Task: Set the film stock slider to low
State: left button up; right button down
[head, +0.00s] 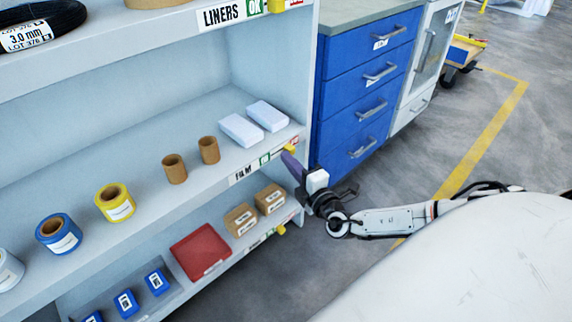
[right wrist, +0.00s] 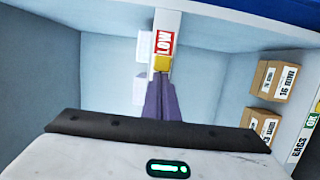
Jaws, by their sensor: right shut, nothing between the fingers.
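The film label strip (head: 242,173) runs along the front edge of the middle shelf, with a green OK field (head: 265,160) and a red LOW field toward its right end. The yellow slider (head: 290,148) stands by the LOW field. In the right wrist view, the slider (right wrist: 162,63) sits right beside the red LOW field (right wrist: 165,43), on the side nearer my fingers. My right gripper (head: 290,160) is shut and empty, its purple fingertips (right wrist: 160,80) at the slider; I cannot tell whether they touch. The fingers hide part of the strip in the wrist view. My left gripper is not in view.
White boxes (head: 241,130), cardboard cores (head: 174,168) and film rolls (head: 115,202) stand on the middle shelf. Below are cartons (head: 240,219) and a red case (head: 200,251). A blue drawer cabinet (head: 365,85) stands right of the shelving. The floor further right is open.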

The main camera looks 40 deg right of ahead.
jog(key=shift+d+r, duration=0.15)
jog(key=shift+d, duration=0.1)
jog(key=shift+a, duration=0.3)
pick_arm(q)
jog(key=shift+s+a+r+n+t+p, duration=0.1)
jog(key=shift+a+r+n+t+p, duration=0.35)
jog(key=shift+p, duration=0.6)
pick_arm(e)
jog(key=s+a, duration=0.5)
jog(key=s, duration=0.5)
jog(key=shift+a, duration=0.25)
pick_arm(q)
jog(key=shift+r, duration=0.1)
pick_arm(e)
jog(key=shift+s, duration=0.1)
